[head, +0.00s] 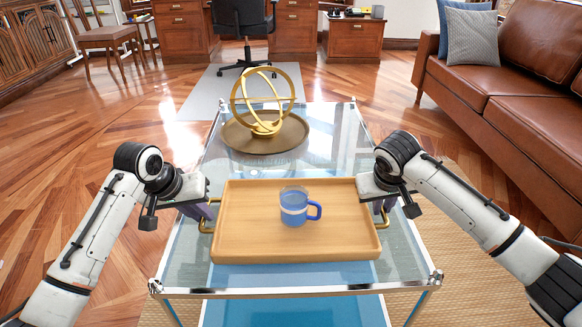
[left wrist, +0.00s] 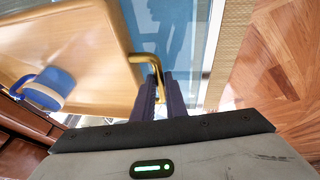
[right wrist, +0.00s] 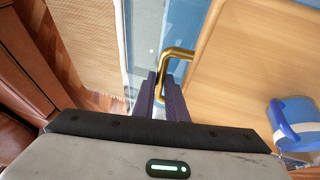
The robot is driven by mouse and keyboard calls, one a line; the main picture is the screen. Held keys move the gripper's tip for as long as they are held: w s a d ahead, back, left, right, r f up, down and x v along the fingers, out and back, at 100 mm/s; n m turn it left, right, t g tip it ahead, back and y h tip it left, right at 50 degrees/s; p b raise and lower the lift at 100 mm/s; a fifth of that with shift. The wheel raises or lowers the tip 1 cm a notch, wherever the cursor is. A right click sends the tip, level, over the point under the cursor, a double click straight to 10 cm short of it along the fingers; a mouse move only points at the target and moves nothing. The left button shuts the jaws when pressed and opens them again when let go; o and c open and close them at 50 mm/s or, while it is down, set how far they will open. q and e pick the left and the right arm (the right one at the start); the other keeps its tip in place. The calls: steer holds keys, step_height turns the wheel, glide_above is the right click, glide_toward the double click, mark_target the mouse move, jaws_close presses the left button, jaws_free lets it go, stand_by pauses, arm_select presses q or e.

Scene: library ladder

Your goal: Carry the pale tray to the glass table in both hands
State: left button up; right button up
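The pale wooden tray (head: 240,235) is level over the glass table (head: 335,277), inside its front edge; I cannot tell whether it touches the glass. A blue mug (head: 293,208) with a pale band stands upright on the tray, right of its middle. My left gripper (head: 209,212) is closed around the tray's left brass handle, which shows in the left wrist view (left wrist: 150,58). My right gripper (head: 378,207) is closed around the right brass handle, which shows in the right wrist view (right wrist: 176,53). The fingertips are partly hidden in the head view.
A gold ring sculpture (head: 266,115) stands on a round brown tray (head: 240,138) at the table's far end, behind the pale tray. A brown leather sofa (head: 515,95) is on the right. Clear glass lies along the table's front edge. A wooden chair (head: 105,35) is far left.

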arm_select(q)
steer(key=o, duration=0.4)
steer(key=shift+r, duration=0.15)
steer(key=shift+c, duration=0.2)
arm_select(e)
steer(key=o, duration=0.4)
steer(key=shift+r, duration=0.1)
steer(key=shift+c, duration=0.2)
steer(key=shift+s+r, duration=0.1)
steer(key=shift+r, duration=0.15)
arm_select(q)
steer(key=v, duration=1.2)
arm_select(e)
steer(key=v, duration=1.1)
steer(key=shift+s+r, duration=0.15)
steer(key=shift+r, duration=0.05)
steer(key=shift+a, duration=0.15)
